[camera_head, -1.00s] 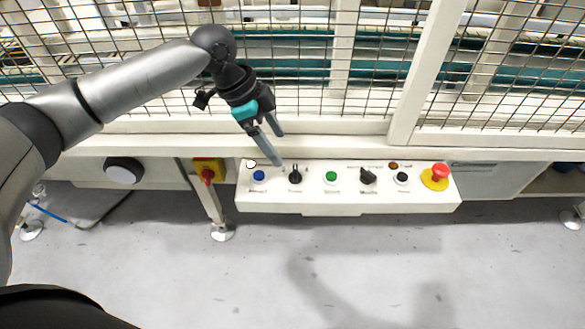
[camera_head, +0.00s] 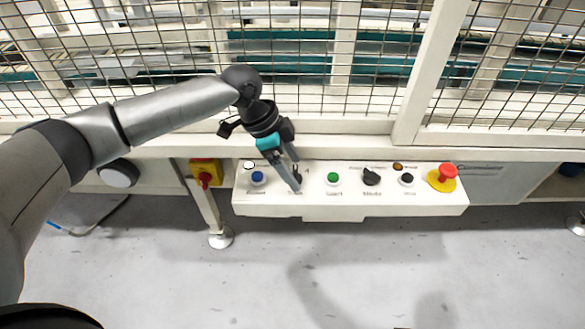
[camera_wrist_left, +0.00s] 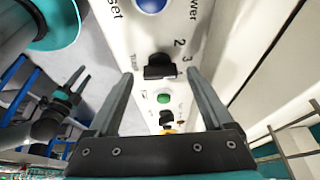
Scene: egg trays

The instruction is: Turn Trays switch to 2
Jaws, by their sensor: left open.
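The Trays switch (camera_wrist_left: 159,68) is a black rotary knob on the white control panel (camera_wrist_left: 185,20). In the left wrist view it sits between my finger tips, with the numbers 2 and 3 printed beside it. I cannot tell for sure which number it points at. My left gripper (camera_head: 295,174) is open, its fingers reaching down at the panel on both sides of the knob. Contact with the knob is not clear. In the head view the fingers hide most of the switch (camera_head: 298,174).
On the panel are a blue button (camera_head: 257,178), a green button (camera_head: 333,179), another black rotary switch (camera_head: 371,177), a black button (camera_head: 406,180) and a red emergency stop (camera_head: 446,172). A mesh fence (camera_head: 360,100) rises behind. A red-yellow switch (camera_head: 205,173) is left of the panel.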

